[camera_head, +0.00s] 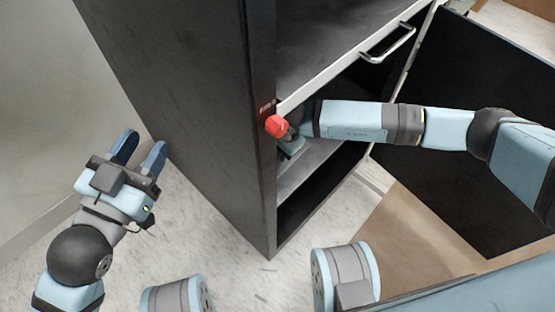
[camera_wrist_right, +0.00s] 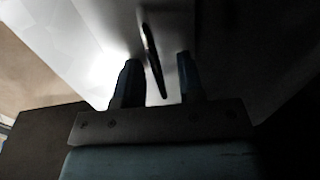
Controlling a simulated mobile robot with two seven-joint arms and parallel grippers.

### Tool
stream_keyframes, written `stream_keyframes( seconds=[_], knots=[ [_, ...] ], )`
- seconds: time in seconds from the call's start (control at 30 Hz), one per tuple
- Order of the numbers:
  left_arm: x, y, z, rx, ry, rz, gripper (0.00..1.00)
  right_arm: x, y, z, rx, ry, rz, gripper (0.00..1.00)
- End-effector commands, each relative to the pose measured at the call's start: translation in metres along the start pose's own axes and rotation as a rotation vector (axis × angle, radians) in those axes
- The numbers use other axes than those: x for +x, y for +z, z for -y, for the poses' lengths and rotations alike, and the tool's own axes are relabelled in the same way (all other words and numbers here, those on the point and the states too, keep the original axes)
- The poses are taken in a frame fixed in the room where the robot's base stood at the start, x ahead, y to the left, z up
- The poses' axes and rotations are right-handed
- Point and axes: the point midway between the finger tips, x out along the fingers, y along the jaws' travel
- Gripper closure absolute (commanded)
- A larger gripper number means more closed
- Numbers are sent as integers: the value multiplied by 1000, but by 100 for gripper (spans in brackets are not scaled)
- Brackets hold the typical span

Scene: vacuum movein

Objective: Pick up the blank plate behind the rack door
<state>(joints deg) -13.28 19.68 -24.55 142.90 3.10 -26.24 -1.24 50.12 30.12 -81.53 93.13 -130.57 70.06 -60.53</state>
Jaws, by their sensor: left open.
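The dark rack (camera_head: 215,100) stands in the middle of the head view, and its dark door (camera_head: 455,130) appears swung open at the right. My right arm reaches into the rack's open bay, and my right gripper (camera_head: 293,140) is partly hidden there behind the front post. In the right wrist view the right gripper's fingers (camera_wrist_right: 158,82) stand apart, with a thin dark strip (camera_wrist_right: 153,60) between them and a gap on both sides. I cannot tell whether this strip is the blank plate. My left gripper (camera_head: 143,147) is open and empty, left of the rack.
A red knob (camera_head: 277,126) sits on the rack's front post, close to my right gripper. Above the arm is a pale-edged unit with a metal handle (camera_head: 388,43). A lower shelf (camera_head: 310,165) lies below the gripper. Pale floor (camera_head: 215,225) is clear left of the rack.

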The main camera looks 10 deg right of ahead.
Motion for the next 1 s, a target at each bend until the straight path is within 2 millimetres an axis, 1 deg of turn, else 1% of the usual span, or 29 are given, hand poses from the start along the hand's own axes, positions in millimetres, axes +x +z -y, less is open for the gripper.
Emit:
stream_keyframes(
  seconds=[0.13,0.17,0.2,0.3,0.57,0.67,0.77,0.9,1.0],
  knots=[
    [0,-1,0,-1,0,1,57,-2,0,0,0,-1,0,65],
    [0,-1,0,-1,0,1,57,-2,0,0,0,0,0,69],
    [0,-1,0,-1,0,1,57,-2,0,0,0,0,0,79],
    [0,-1,0,-1,1,1,57,-2,0,0,0,0,-1,100],
    [0,-1,0,-2,1,1,57,-2,0,1,0,-1,-1,100],
    [0,-2,0,-3,2,2,57,-5,0,1,0,-1,-1,100],
    [1,-7,0,-16,5,10,57,-18,-1,4,0,-2,-2,100],
    [0,-12,-3,-84,10,45,57,-46,-1,10,-1,-4,-2,100],
    [-3,-10,-9,-153,12,80,57,-66,-1,14,-1,-3,-1,100]
  ],
)
